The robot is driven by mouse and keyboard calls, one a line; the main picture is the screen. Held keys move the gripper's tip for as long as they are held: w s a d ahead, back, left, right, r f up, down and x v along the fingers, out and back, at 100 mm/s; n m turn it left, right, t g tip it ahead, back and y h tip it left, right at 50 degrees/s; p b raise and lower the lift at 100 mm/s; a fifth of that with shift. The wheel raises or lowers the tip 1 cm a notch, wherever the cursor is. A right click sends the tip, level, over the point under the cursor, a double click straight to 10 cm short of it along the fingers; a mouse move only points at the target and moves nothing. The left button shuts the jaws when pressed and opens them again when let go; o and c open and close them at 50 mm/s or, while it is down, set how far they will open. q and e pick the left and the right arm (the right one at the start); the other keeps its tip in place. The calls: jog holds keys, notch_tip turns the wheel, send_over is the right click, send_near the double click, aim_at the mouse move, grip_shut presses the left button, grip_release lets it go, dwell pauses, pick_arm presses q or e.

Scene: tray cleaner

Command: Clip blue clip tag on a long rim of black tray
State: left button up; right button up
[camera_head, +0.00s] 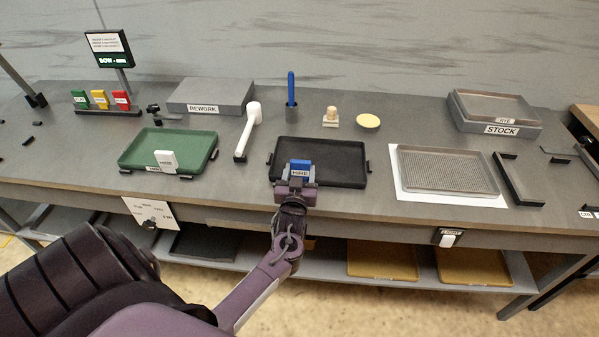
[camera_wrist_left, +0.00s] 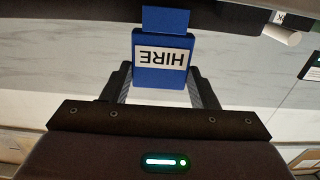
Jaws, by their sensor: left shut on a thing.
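The black tray (camera_head: 340,162) lies on the bench in the middle of the head view, its long near rim facing me. My left gripper (camera_head: 298,177) is shut on the blue clip tag (camera_head: 300,164), which has a white HIRE label, at the left part of that near rim. In the left wrist view the blue clip tag (camera_wrist_left: 160,47) sits upright between the two fingers (camera_wrist_left: 160,88), its label upside down. The black tray cannot be made out in that view. Whether the tag touches or grips the rim cannot be told. My right gripper is not in view.
A green tray (camera_head: 135,151) with a white tag (camera_head: 166,160) stands to the left. A grey perforated tray (camera_head: 445,170) is at right.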

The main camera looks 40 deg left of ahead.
pick_arm(q)
jog(key=shift+f, duration=0.2)
jog(key=o, duration=1)
jog(key=shift+o, duration=0.2)
jog(key=b+v, duration=0.1)
jog(key=v, duration=0.6)
jog(key=shift+s+d+b, duration=0.25)
jog(key=shift+s+b, duration=0.05)
jog(key=shift+b, duration=0.05)
